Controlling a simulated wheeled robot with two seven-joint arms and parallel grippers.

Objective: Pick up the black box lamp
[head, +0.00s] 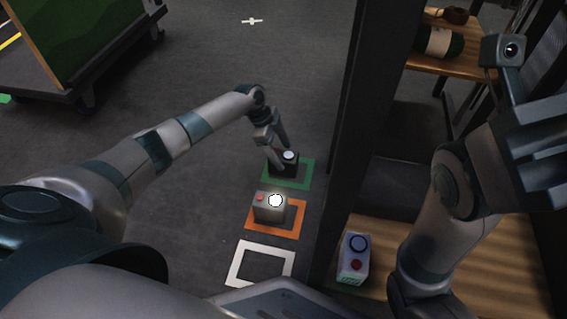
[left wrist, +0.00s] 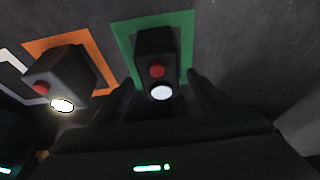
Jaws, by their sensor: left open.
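The black box lamp (head: 291,169) stands on the floor inside a green square outline (head: 303,183). It has a pale round lamp and, in the left wrist view, a red button on the black box (left wrist: 155,45). My left gripper (head: 279,155) is open right at the box, coming from above and the left. In the left wrist view the open fingers of the left gripper (left wrist: 162,82) lie on either side of the box's near end; contact cannot be told. My right arm shows at the right, but its jaw state is unclear.
A grey box with a lit lamp (head: 268,211) stands in an orange outline (head: 290,231) beside the black box. A white outline (head: 236,272) is empty. A dark post (head: 362,120) and a wooden shelf with a white box (head: 352,268) are at the right.

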